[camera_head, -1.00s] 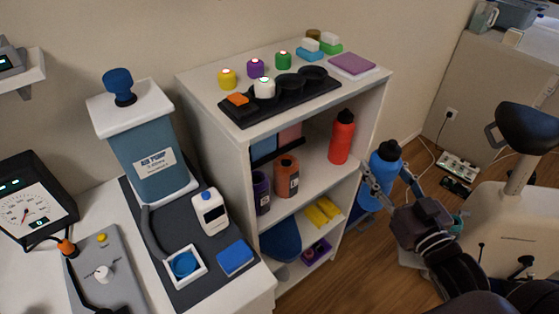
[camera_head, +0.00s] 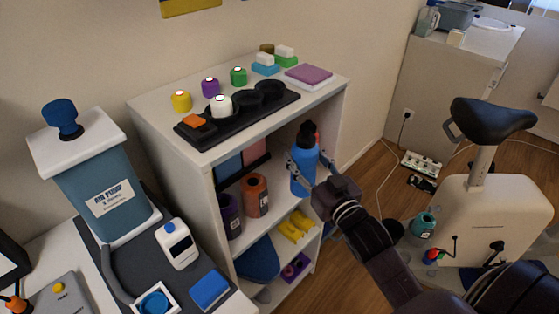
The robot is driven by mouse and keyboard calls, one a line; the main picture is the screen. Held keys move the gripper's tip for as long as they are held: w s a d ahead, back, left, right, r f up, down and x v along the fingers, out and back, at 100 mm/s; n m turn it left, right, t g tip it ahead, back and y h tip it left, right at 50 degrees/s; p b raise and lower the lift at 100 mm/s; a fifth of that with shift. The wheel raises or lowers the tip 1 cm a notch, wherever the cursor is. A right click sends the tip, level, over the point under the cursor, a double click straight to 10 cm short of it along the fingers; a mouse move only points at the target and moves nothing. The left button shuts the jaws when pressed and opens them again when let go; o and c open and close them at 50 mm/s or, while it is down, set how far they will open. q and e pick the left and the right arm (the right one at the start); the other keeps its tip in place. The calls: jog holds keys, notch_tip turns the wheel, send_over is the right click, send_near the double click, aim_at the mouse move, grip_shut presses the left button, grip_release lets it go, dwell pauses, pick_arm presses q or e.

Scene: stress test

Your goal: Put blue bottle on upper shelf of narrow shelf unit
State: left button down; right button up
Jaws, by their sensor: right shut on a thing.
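The blue bottle (camera_head: 302,168) is upright, with a dark cap, at the right part of the shelf opening. My right gripper (camera_head: 310,172) is shut on it, fingers on either side of its body. The narrow shelf unit (camera_head: 230,168) is white, with a top and open compartments below. On its upper shelf stand an orange bottle (camera_head: 255,196) and a purple bottle (camera_head: 230,214). A red bottle (camera_head: 313,129) shows only a small part behind the blue one. I cannot tell if the blue bottle touches the shelf. My left gripper is not in view.
Yellow items (camera_head: 295,226) and a purple item (camera_head: 295,268) lie lower in the unit. A black tray (camera_head: 240,117) and coloured jars cover its top. An exercise bike (camera_head: 492,212) stands right. A power strip (camera_head: 421,164) lies on the floor.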

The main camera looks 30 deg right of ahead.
jog(key=w+a, duration=0.3)
jog(key=w, duration=0.5)
notch_tip(320, 180, down, 7)
jog(key=shift+r+p, duration=0.15)
jog(key=shift+p, duration=0.2)
jog(key=o, duration=1.4)
jog(key=shift+d+f, duration=0.1)
jog(key=shift+f, duration=0.15)
